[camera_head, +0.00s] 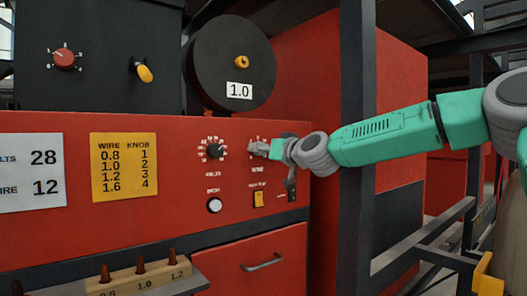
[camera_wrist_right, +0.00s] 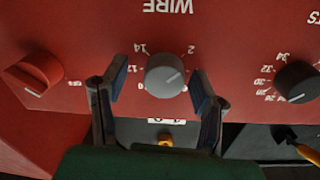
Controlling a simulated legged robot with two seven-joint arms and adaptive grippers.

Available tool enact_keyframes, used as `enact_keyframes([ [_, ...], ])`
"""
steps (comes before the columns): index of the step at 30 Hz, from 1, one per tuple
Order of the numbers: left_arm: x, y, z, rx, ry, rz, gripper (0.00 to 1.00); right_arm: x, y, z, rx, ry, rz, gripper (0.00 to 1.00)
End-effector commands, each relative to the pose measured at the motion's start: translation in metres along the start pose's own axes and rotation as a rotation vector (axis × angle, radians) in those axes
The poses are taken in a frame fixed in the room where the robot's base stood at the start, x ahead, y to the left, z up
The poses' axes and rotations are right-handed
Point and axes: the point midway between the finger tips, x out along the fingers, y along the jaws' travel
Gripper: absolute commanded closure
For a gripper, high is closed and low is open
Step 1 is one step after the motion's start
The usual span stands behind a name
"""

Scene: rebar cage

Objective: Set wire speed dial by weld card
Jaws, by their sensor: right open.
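The wire speed dial is a grey round knob (camera_wrist_right: 166,76) under the upside-down WIRE label in the right wrist view. A light line on it points to the picture's upper right, roughly toward the 2. My right gripper (camera_wrist_right: 157,84) is open, with one finger on each side of the dial; contact is not clear. In the head view my right gripper (camera_head: 266,149) covers most of that dial. The white weld card (camera_head: 31,172) at the left reads 28 for volts and 12 for wire. My left gripper is not in view.
The black volts dial (camera_wrist_right: 297,82) is beside the wire dial. A red knob (camera_wrist_right: 35,74) is on the other side. A yellow chart (camera_head: 124,167), a white button (camera_head: 214,205) and a yellow switch (camera_head: 258,198) are on the red panel. A dark post (camera_head: 356,90) stands behind my right arm.

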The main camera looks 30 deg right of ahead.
Motion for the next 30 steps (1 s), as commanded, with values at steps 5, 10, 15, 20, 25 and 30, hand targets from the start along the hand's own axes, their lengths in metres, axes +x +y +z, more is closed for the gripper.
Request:
enact_keyframes([
  [5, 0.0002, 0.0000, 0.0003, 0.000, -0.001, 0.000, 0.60, 0.0012, -0.0016, 0.0005, -0.001, -0.001, 0.000, 0.46],
  [10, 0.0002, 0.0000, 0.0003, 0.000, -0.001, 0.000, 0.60, 0.0009, -0.0015, 0.0004, -0.002, 0.000, 0.000, 0.78],
  [15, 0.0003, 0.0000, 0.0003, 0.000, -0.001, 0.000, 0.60, 0.0008, -0.0005, 0.0005, -0.001, -0.001, 0.000, 0.95],
  [20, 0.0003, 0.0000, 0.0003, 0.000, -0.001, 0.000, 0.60, 0.0008, 0.0003, 0.0006, 0.012, -0.001, 0.000, 0.95],
  [25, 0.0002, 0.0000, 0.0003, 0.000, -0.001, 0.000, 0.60, 0.0008, 0.0011, 0.0008, 0.068, -0.005, 0.002, 0.95],
  [30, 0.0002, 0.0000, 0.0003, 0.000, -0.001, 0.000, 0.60, 0.0008, 0.0015, 0.0007, 0.177, -0.011, 0.004, 0.95],
])
